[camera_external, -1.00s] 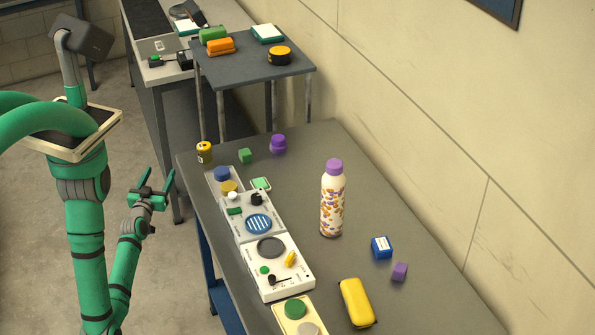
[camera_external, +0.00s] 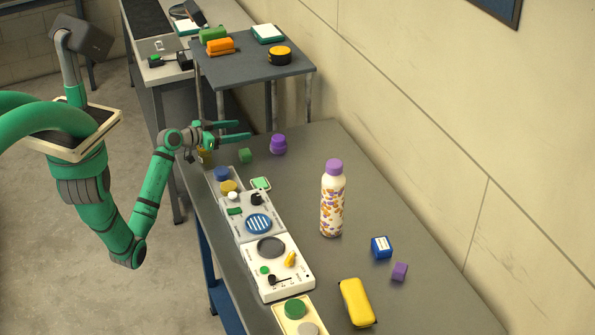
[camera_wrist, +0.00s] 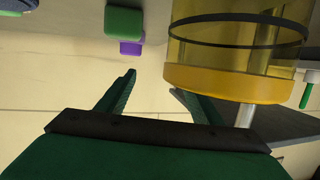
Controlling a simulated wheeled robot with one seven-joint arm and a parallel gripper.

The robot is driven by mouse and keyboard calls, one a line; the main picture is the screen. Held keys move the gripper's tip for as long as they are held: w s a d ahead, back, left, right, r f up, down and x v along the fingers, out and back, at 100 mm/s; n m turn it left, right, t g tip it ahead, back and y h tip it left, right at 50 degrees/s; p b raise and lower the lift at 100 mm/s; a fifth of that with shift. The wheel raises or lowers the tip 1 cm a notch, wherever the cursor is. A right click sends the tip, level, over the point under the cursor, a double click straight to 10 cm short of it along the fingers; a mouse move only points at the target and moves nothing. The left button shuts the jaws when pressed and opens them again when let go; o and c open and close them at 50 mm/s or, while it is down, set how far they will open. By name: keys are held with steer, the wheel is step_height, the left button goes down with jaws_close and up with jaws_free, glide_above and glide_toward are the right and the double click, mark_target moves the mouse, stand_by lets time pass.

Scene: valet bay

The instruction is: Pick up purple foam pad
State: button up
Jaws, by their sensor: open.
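A small purple block (camera_external: 399,271), which looks like the purple foam pad, lies at the right of the grey table beside a blue box. My gripper (camera_external: 244,131) is at the far left end of the table, well away from the block, above the table near a green cube. Its two green fingers are apart with nothing between them. The fingers also show in the wrist view (camera_wrist: 157,84). There, a purple thing (camera_wrist: 131,48) shows partly behind the green cube (camera_wrist: 123,20); it is probably the purple jar.
A yellow jar (camera_external: 207,160) is close to my gripper, partly hidden; it looms large in the wrist view (camera_wrist: 228,85). A purple jar (camera_external: 278,145), a tall bottle (camera_external: 332,208), a blue box (camera_external: 381,248) and a yellow case (camera_external: 357,302) stand on the table. Control panels line its left edge.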

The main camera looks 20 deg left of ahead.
mark_target(278, 141)
steer(key=d+g, duration=0.1)
steer(key=d, duration=0.1)
steer(key=d+f+m+g, duration=0.1)
steer(key=d, duration=0.1)
steer(key=d+g+h, duration=0.1)
steer(key=d, duration=0.1)
steer(key=shift+s+f+m, duration=0.1)
steer(key=shift+f+m, duration=0.3)
steer(key=x, duration=0.4)
steer(key=shift+d, duration=0.3)
steer(key=shift+x, duration=3.15)
steer(key=shift+a, duration=0.15)
steer(key=c, duration=1.1)
